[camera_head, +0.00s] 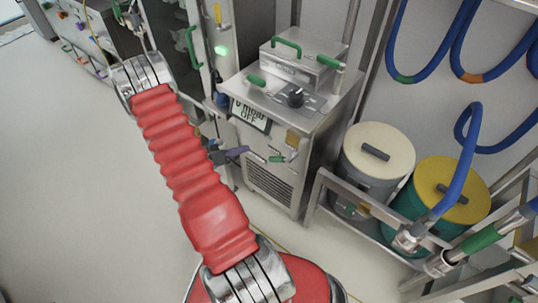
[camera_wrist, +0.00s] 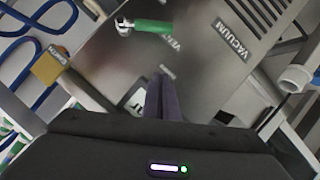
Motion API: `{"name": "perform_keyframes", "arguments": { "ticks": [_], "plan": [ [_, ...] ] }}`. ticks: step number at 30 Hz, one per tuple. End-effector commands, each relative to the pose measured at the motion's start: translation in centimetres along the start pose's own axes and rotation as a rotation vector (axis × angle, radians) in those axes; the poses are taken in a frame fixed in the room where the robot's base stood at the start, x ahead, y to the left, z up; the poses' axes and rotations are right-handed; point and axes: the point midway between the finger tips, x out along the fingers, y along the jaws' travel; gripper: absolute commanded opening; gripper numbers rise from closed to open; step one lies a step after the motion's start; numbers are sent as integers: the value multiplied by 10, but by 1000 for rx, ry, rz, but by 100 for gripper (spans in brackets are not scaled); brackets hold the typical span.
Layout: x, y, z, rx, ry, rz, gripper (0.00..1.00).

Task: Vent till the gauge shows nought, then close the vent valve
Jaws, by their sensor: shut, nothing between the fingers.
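The gauge is a display (camera_head: 250,115) on the front of a steel cabinet; it reads 0 mbar with OFF below. In the wrist view, the vent valve (camera_wrist: 150,26) has a green lever with a metal end, lying sideways beside a label that reads VENT. A green lever (camera_head: 277,159) low on the cabinet front in the head view looks like the same one. My gripper (camera_head: 238,153) is shut and empty in front of the cabinet. Its dark fingers (camera_wrist: 163,92) point at the panel, apart from the lever. I cannot tell whether the valve is open or closed.
A VACUUM label (camera_wrist: 230,40) is on the same panel. A yellow tagged part (camera_wrist: 47,67) is at the left. The cabinet top carries a black knob (camera_head: 296,97) and a lidded box (camera_head: 303,65). Two drums (camera_head: 378,150) stand at the right. The floor at left is clear.

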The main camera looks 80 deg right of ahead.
Motion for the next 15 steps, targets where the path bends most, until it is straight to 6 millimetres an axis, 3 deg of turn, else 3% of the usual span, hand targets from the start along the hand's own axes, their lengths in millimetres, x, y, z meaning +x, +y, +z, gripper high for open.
{"name": "perform_keyframes", "arguments": {
  "ticks": [4,15],
  "plan": [
    [8,10,11,-18,-7,50,0],
    [10,10,11,-18,-8,52,0]
  ]
}}
